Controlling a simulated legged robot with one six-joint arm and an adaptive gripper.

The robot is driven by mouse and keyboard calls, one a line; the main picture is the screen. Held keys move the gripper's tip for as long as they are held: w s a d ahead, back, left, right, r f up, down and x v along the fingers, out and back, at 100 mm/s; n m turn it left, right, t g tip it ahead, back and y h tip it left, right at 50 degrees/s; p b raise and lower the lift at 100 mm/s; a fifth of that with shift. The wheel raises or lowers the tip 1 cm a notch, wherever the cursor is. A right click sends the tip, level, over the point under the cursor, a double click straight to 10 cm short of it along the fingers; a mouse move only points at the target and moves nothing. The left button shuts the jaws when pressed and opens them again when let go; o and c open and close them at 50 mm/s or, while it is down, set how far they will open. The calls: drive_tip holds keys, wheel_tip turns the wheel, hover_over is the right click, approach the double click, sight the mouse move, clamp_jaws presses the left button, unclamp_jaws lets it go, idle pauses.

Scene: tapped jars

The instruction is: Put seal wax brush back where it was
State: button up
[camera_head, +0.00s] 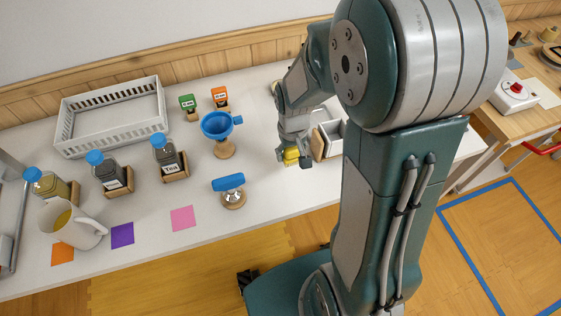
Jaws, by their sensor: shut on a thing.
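My gripper (293,160) is low over the white table, right of the blue funnel. It is shut on a small yellow thing (291,155), mostly covered by the fingers. I cannot tell from its shape whether this is the seal wax brush. No other brush can be made out. A pale open box with a wooden front (318,144) stands just right of my gripper, partly hidden by my arm.
A blue funnel (216,126) on a wooden stand and a blue-handled tool (229,183) on a round base stand left of my gripper. Several blue-capped jars, a tilted white mug (75,224), coloured squares and a white basket (112,112) fill the left. The table's front edge is near.

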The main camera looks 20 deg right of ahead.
sight(281, 169)
drive_tip(key=f, duration=0.1)
drive_tip(key=w+a+f, duration=0.1)
drive_tip(key=w+f, duration=0.1)
drive_tip(key=shift+a+f, duration=0.15)
drive_tip(key=shift+a, duration=0.2)
wheel_tip(281, 169, down, 3)
drive_tip(key=shift+a+f, duration=0.15)
drive_tip(key=o, duration=1)
drive_tip(key=shift+c, duration=0.2)
